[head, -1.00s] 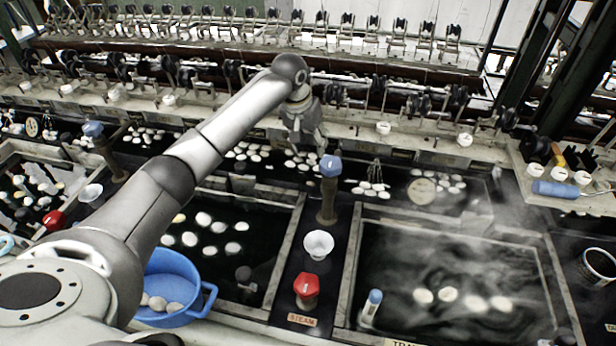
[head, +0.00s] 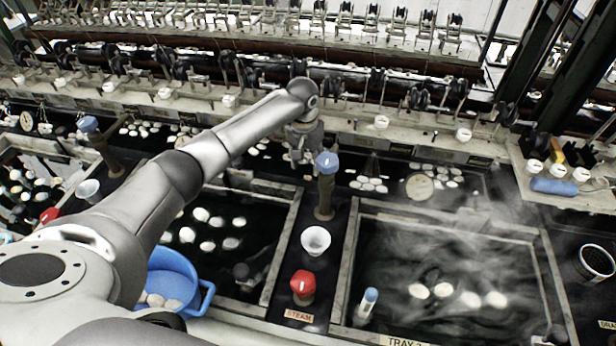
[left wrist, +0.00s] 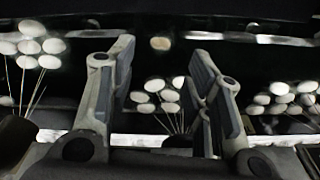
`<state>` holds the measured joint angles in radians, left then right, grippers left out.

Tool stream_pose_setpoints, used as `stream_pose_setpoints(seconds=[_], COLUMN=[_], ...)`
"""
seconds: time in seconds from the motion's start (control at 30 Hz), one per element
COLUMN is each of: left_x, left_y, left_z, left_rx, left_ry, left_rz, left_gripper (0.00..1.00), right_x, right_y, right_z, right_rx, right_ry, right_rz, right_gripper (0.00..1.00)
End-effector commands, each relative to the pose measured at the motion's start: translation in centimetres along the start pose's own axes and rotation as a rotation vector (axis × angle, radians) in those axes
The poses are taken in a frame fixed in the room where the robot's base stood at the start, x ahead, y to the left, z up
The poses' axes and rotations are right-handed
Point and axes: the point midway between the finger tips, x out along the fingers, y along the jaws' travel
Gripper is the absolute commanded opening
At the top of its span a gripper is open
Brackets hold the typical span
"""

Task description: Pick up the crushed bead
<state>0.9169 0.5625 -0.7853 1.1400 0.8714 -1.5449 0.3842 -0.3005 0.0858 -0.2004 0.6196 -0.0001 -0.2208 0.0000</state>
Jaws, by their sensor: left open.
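My left gripper (head: 302,152) is open over the dark strip behind the basins, just behind and left of the blue-capped post (head: 327,185). In the left wrist view the open fingers (left wrist: 160,60) stand apart with nothing held. A small tan oval piece (left wrist: 160,43) shows between and beyond the fingertips, browner than the white cocoons around it. I cannot tell for sure whether it is the crushed bead. I cannot make out a crushed bead in the head view. My right gripper is not in view.
White cocoons on threads (left wrist: 157,98) hang close to the fingers. A white funnel (head: 316,240) and a red knob (head: 303,287) stand between two water basins. A blue basin (head: 168,262) holds several cocoons. Steam drifts over the right basin. The reeling frame closes off the back.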

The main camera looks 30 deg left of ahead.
Motion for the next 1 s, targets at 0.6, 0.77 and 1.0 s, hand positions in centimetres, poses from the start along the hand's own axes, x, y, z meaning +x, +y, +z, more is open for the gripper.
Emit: stream_pose_setpoints(seconds=[0.6,0.77,1.0], left_x=[5.1,5.0,5.0], left_y=[0.1,0.1,0.1], left_z=[0.7,0.7,0.7], left_rx=[0.001,0.001,0.001], left_ry=[-0.001,-0.001,-0.001], left_rz=[-0.001,-0.001,-0.001], left_gripper=[0.46,0.33,0.11], right_x=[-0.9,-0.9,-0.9], right_y=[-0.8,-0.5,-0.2], right_z=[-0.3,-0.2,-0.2], right_rx=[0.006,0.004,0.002], right_ry=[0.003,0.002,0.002], right_rz=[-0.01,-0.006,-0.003], right_gripper=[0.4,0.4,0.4])
